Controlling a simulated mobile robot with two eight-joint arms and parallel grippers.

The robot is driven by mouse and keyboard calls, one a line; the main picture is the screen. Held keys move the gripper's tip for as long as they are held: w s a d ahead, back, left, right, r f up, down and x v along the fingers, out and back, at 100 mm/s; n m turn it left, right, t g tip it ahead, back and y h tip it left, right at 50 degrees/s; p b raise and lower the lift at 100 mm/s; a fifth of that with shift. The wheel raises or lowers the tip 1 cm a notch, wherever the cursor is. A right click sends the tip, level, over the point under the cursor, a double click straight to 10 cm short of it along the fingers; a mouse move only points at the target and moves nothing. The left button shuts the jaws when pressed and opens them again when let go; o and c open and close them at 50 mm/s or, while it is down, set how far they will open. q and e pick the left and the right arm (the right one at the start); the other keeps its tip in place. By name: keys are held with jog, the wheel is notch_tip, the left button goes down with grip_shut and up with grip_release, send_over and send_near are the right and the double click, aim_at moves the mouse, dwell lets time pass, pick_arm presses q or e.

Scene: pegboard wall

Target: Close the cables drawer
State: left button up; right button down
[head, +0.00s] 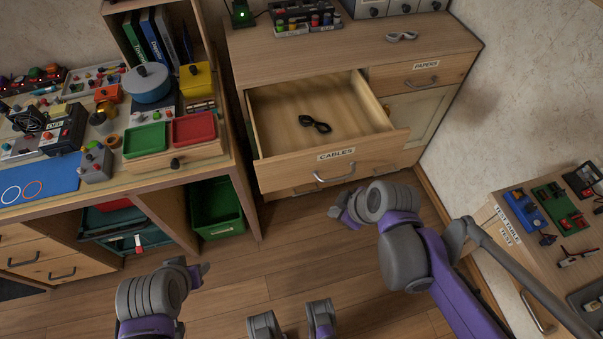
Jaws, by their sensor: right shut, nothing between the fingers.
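The cables drawer (283,176), labelled "CABLES", is pulled well out of the wooden cabinet (310,48). A small black looped item (315,123) lies inside on its bare floor. Its metal handle (334,175) is in the middle of the front, under the label. My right gripper (344,209) is shut and empty, just in front of and below the drawer front, to the right of the handle and apart from it. My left gripper (197,272) is low at the left, away from the drawer; its fingers are seen too edge-on to tell their opening.
The papers drawer (419,79) beside it is shut. A workbench (190,160) with red and green trays stands close at the left. A test table (500,235) stands at the right. Wooden floor (265,275) is clear in front of the cabinet.

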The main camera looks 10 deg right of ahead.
jog(key=w+r+n+y+p, duration=0.2)
jog(key=w+n, duration=0.4)
jog(key=n, duration=0.1)
jog(key=b, duration=0.2)
send_near(295, 178)
notch_tip(295, 178, down, 4)
jog(key=s+a, duration=0.1)
jog(key=s, duration=0.2)
jog(key=shift+n+t, duration=0.4)
jog(key=shift+w+a, duration=0.15)
jog(key=shift+w, duration=0.95)
jog(key=shift+w+a, duration=0.15)
jog(key=shift+w, duration=1)
